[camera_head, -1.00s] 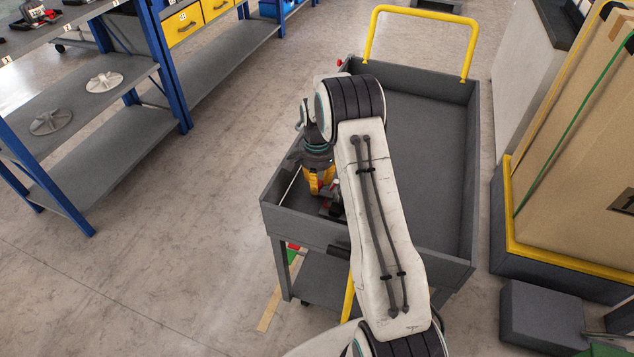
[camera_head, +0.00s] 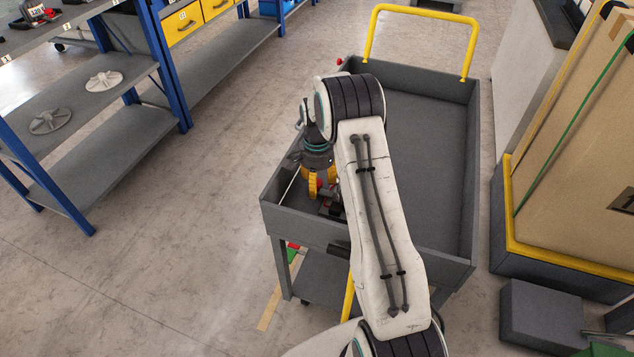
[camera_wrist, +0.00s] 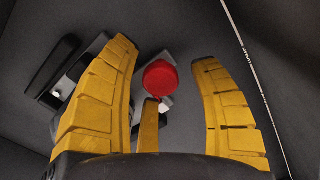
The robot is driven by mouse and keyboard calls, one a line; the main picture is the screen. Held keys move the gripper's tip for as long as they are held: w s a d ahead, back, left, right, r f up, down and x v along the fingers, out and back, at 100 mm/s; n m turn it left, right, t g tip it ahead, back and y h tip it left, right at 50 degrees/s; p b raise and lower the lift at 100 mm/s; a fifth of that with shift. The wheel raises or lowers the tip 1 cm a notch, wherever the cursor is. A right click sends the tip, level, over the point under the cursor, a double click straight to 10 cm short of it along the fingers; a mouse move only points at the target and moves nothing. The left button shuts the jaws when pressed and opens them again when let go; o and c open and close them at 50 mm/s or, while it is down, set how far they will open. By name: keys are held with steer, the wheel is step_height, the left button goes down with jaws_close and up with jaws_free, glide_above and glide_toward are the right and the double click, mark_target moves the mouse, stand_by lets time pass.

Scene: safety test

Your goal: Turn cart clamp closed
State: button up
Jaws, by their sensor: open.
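In the wrist view, a round red knob (camera_wrist: 160,77) with a pale metal piece beneath it lies between my gripper's yellow fingers. It looks like part of the cart clamp. A dark bar with a light metal bracket (camera_wrist: 58,92) is to its left. My gripper (camera_wrist: 163,62) is open, its fingers spread around the knob with gaps at both sides. In the head view my gripper (camera_head: 319,183) points down inside the near left corner of the grey cart (camera_head: 300,231). A red and grey fitting (camera_head: 327,206) shows beside the fingers. My arm hides part of the area.
The cart has raised walls and a yellow handle (camera_head: 421,12) at its far end. Its tray is otherwise clear. A blue-framed shelf (camera_head: 110,160) stands left, across open floor. A large crate (camera_head: 570,150) and a grey box (camera_head: 545,318) are at the right.

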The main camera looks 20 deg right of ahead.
step_height(320, 180, up, 12)
stand_by(0.7)
steer(key=shift+r, duration=0.1)
stand_by(0.4)
